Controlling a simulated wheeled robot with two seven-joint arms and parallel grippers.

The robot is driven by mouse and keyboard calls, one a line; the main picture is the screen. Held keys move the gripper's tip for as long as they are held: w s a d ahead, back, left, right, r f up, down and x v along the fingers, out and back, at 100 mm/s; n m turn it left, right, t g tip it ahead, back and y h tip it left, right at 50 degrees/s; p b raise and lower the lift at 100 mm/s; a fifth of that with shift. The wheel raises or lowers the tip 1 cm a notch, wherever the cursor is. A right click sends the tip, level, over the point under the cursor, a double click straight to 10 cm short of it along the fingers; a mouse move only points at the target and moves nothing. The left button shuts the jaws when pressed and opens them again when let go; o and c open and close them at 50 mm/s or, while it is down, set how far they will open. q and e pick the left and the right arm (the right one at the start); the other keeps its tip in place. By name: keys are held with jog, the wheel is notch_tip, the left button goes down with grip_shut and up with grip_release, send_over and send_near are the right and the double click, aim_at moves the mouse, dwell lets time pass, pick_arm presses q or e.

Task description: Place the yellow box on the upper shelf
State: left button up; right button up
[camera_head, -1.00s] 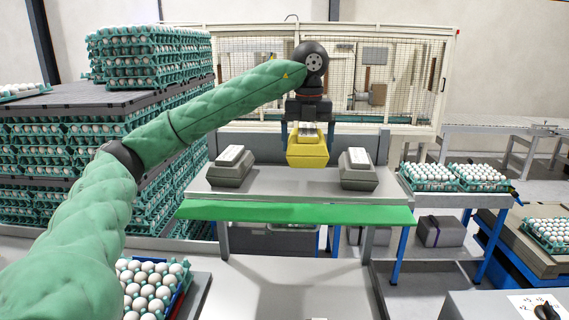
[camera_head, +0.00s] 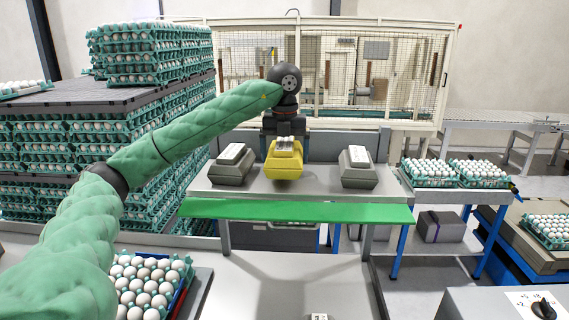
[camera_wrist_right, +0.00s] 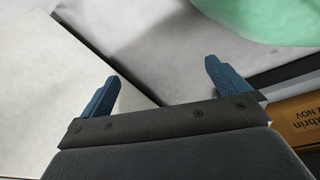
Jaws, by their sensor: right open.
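The yellow box (camera_head: 286,166), an egg carton with a pale label on top, is between the fingers of my left gripper (camera_head: 284,149). The gripper reaches down from above and appears shut on it. The box is level, at the middle of the grey upper shelf (camera_head: 325,188); I cannot tell whether its underside touches the shelf. My right gripper (camera_wrist_right: 160,86) shows only in the right wrist view, with its two blue fingers wide apart and nothing between them.
One grey box (camera_head: 231,168) stands on the shelf to the left of the yellow box, another grey box (camera_head: 357,171) to the right. A green strip (camera_head: 300,212) runs along the shelf front. A tray of eggs (camera_head: 187,296) is at lower left. A cardboard box (camera_wrist_right: 300,122) shows in the right wrist view.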

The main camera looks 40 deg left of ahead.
aim_at(284, 143)
pick_arm(q)
notch_tip(284, 143, down, 2)
jog(key=shift+a+p, duration=0.1)
jog(key=shift+p, duration=0.2)
jog(key=shift+f, duration=0.7)
jog(key=o, duration=1)
jog(key=shift+o, duration=0.2)
jog(key=shift+r, duration=1.75)
jog(key=shift+r+b, duration=0.3)
jog(key=shift+r, duration=4.05)
pick_arm(e)
jog(key=shift+w+a+r, duration=0.25)
jog(key=shift+w+a, duration=0.1)
jog(key=shift+w, duration=0.2)
